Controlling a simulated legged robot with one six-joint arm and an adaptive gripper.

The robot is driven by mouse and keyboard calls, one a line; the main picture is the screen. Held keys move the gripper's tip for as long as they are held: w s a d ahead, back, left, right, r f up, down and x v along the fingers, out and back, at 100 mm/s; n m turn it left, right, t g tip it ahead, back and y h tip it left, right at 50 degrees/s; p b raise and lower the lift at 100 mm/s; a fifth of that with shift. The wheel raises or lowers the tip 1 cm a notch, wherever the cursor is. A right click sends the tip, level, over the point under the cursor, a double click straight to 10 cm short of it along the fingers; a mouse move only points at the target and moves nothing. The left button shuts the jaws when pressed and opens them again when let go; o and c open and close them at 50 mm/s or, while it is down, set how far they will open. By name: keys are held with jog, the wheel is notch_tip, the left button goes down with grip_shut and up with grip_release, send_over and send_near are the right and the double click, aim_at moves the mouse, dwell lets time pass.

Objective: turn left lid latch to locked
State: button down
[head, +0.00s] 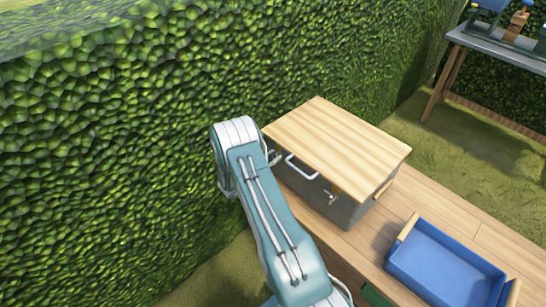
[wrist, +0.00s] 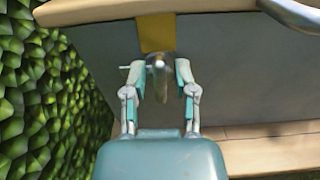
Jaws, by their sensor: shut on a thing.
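A grey box (head: 343,211) with a wooden lid (head: 335,146) stands on the wooden bench; the lid lies flat on it. In the wrist view, the left lid latch (wrist: 158,66) is a small metal piece on the box's grey front wall (wrist: 225,80), just below a yellow plate (wrist: 157,33). My gripper (wrist: 158,82) has its two fingers on either side of the latch and is shut on it. A thin pin of the latch sticks out to the left. In the head view my arm hides the gripper and this latch. Another latch (head: 331,197) shows on the front, right of the white handle (head: 301,168).
A blue tray (head: 440,265) with wooden handles sits on the wooden bench (head: 455,215) right of the box. A green hedge (head: 120,150) rises close behind and left of the box. Another table (head: 500,43) with items stands at the far right.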

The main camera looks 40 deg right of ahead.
jog(key=m, duration=0.8)
jog(key=shift+m, duration=0.4)
jog(key=m, duration=0.5)
jog(key=shift+s+f, duration=0.15)
jog(key=shift+s+f+m, duration=0.1)
jog(key=shift+m, duration=1.7)
jog(key=shift+f, duration=0.1)
jog(key=shift+c, duration=2.1)
grip_release()
jog(key=a, duration=1.2)
jog(key=shift+s, duration=0.45)
